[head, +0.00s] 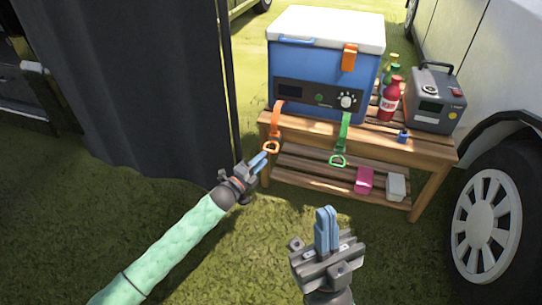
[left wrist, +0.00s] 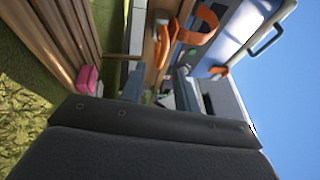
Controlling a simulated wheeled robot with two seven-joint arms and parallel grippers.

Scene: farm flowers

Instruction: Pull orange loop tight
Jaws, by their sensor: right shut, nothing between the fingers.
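The orange loop (head: 271,147) hangs at the end of an orange strap (head: 277,118) from the front left of the blue cooler box (head: 318,88). The orange strap also shows in the left wrist view (left wrist: 198,24), ahead of the fingers. My left gripper (head: 261,160) is just below and left of the loop in the head view. Its fingers stand apart in the left wrist view (left wrist: 160,84), with orange beyond the gap; I cannot tell whether they touch the loop. My right gripper (head: 326,211) is shut and empty, pointing up, in front of the bench.
A slatted wooden bench (head: 430,158) carries the cooler, bottles (head: 389,100) and a grey power unit (head: 436,100). A green strap with a loop (head: 339,159) hangs to the right. Pink (head: 364,180) and white (head: 396,187) boxes sit on the lower shelf. A dark curtain (head: 140,80) hangs left; a vehicle wheel (head: 487,225) stands right.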

